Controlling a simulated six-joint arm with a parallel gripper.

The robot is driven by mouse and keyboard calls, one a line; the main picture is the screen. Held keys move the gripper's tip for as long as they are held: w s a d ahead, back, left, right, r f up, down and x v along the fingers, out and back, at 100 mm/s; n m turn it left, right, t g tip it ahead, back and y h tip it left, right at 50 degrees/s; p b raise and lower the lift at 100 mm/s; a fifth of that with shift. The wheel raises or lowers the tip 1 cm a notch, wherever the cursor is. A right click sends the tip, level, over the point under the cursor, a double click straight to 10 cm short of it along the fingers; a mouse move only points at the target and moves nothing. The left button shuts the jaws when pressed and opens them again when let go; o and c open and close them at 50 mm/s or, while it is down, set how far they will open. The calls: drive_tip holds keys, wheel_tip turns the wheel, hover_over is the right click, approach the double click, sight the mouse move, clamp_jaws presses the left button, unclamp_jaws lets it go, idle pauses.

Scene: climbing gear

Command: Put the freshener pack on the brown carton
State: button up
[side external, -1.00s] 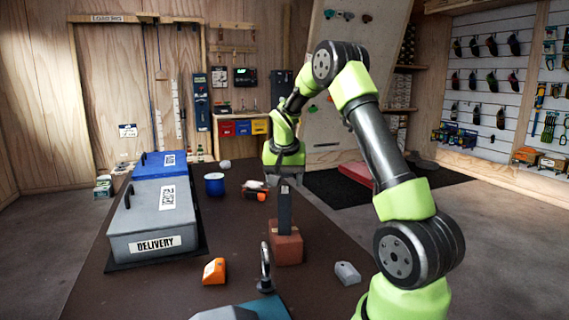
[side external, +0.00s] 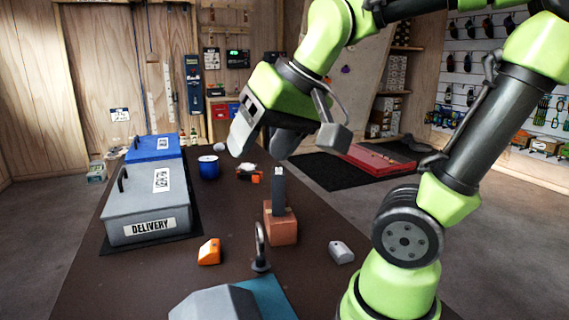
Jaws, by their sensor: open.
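The freshener pack (side external: 278,190) looks like a thin dark grey slab. It stands nearly upright on the brown carton (side external: 281,232), in the middle of the table. Its lower end meets the carton's top; I cannot tell whether it sits flat there or a little inside. My gripper (side external: 286,143) is open and empty, above the pack and apart from it in the picture, nearer the camera. Its two fingers are spread wide.
A grey delivery box (side external: 148,206) and a blue box (side external: 154,147) stand at left. A blue mug (side external: 208,167), an orange block (side external: 209,252), a grey block (side external: 341,252) and a metal hook (side external: 260,250) surround the carton. A teal mat (side external: 268,295) lies in front.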

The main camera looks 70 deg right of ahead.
drive_tip(key=s+a+f+n+y, duration=0.1)
drive_tip(key=s+a+n, duration=0.1)
drive_tip(key=s+a, duration=0.2)
drive_tip(key=shift+s+f+t+y, duration=0.2)
drive_tip(key=shift+s+t+y, duration=0.15)
drive_tip(key=shift+t+y, duration=0.05)
